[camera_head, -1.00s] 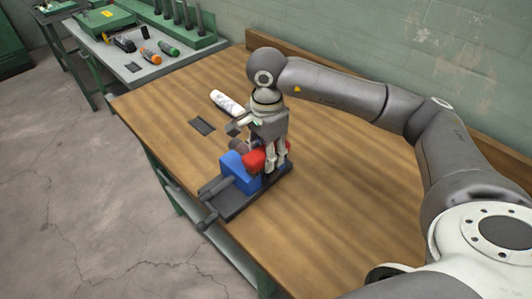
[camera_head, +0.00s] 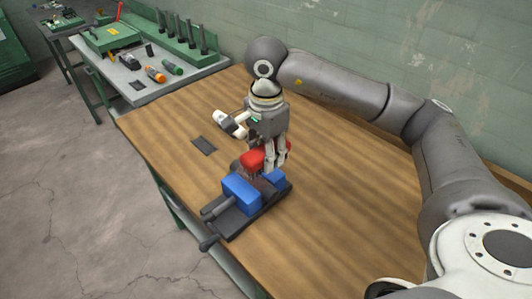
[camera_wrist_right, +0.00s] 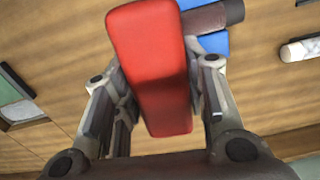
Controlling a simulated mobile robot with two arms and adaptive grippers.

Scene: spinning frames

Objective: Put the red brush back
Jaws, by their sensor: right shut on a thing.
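The red brush (camera_head: 257,159) is a red block, held above the vise in the head view. It fills the middle of the right wrist view (camera_wrist_right: 152,65). My right gripper (camera_head: 277,164) is shut on it, with fingers on both sides in the right wrist view (camera_wrist_right: 155,95). The blue and black vise (camera_head: 240,192) stands on the wooden table, just below the brush. A brownish part shows between its blue jaws. My left gripper is not in view.
A white cylindrical thing (camera_head: 226,121) and a flat dark piece (camera_head: 203,146) lie on the wooden table (camera_head: 330,200). The table's right side is clear.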

